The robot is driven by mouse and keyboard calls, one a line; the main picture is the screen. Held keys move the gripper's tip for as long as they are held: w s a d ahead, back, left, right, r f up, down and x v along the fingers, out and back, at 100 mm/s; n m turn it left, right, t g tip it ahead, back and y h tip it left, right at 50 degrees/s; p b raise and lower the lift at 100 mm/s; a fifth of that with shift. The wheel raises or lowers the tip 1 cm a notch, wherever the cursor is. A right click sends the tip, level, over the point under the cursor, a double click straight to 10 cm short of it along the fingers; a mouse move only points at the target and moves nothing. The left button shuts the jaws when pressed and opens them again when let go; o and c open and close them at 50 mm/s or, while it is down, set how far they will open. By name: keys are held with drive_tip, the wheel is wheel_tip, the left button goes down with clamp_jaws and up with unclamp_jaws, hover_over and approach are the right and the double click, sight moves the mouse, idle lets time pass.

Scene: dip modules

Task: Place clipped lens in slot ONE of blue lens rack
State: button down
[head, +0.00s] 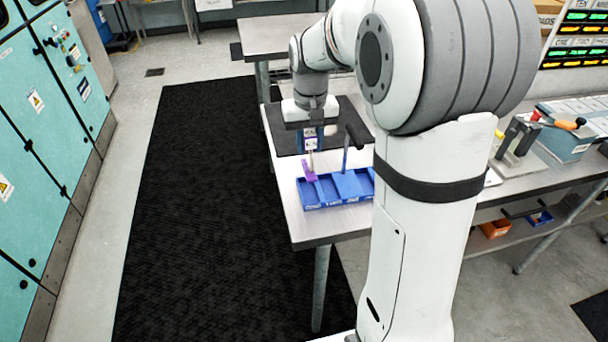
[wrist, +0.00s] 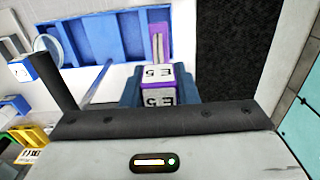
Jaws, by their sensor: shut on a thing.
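The blue lens rack (head: 342,200) lies on the bench near its front left corner, with white lettering on its front wall. In the wrist view the rack (wrist: 100,40) fills the top, with several divided compartments. My gripper (head: 309,148) points down above the rack's left end in the head view. It is shut on a purple clip (wrist: 164,73) with white labels. The clip's lower purple part (head: 309,171) shows at the rack's leftmost compartment. I cannot tell whether it is inside or just above. A lens in the clip cannot be made out.
A blue rod with a dark handle (head: 357,134) rises beside my gripper over the rack. A pale round disc (wrist: 46,48) stands beside the rack in the wrist view. A dark mat (head: 284,138) lies behind the rack. The black floor mat (head: 210,200) is clear.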

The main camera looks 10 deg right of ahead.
sight(309, 169)
wheel_tip(309, 169, down, 8)
drive_tip(key=shift+s+f+p, duration=0.1)
drive_tip(key=shift+p, duration=0.2)
drive_tip(key=c, duration=1.1)
unclamp_jaws()
